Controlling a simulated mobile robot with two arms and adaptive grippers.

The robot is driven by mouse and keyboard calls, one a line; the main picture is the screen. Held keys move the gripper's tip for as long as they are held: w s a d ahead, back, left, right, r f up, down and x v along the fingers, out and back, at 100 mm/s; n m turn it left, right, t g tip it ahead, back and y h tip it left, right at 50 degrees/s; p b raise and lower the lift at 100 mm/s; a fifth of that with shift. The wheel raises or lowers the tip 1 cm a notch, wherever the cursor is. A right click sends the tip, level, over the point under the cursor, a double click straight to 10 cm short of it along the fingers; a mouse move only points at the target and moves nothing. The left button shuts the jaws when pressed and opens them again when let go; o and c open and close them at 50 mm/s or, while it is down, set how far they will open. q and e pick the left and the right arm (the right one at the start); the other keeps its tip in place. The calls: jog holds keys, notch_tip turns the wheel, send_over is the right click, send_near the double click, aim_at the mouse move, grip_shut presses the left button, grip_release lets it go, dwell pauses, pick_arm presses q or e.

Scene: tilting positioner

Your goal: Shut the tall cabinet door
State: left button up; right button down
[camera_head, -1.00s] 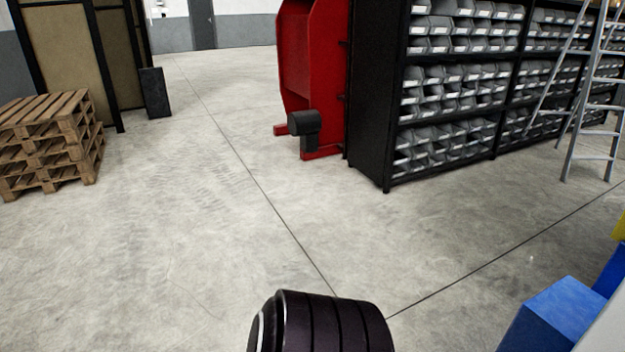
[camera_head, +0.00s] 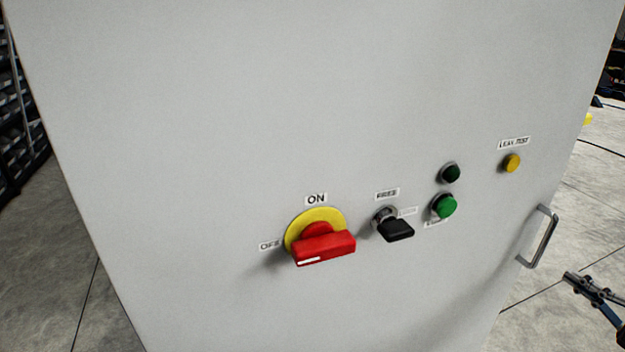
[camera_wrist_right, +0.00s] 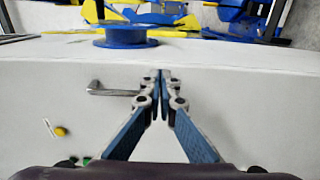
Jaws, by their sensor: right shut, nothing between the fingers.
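The tall cabinet door (camera_head: 250,110) is a flat light-grey panel that fills most of the head view. A metal bar handle (camera_head: 541,238) is near its right edge. The handle also shows in the right wrist view (camera_wrist_right: 113,91), left of the fingertips. My right gripper (camera_head: 570,277) is at the lower right of the head view, to the right of the handle and apart from it. In the wrist view its fingertips (camera_wrist_right: 160,76) are together and empty, in front of a pale panel. I cannot tell whether they touch it. How far the door stands open is unclear. My left gripper is not in view.
The door carries a red-and-yellow ON/OFF switch (camera_head: 322,242), a black key switch (camera_head: 396,229), green buttons (camera_head: 444,206) and a yellow button (camera_head: 511,163). A blue spool-like part (camera_wrist_right: 119,36) is beyond the panel. Floor shows on both sides; shelving (camera_head: 18,110) is at left.

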jog(key=v, duration=1.1)
jog(key=shift+s, duration=0.15)
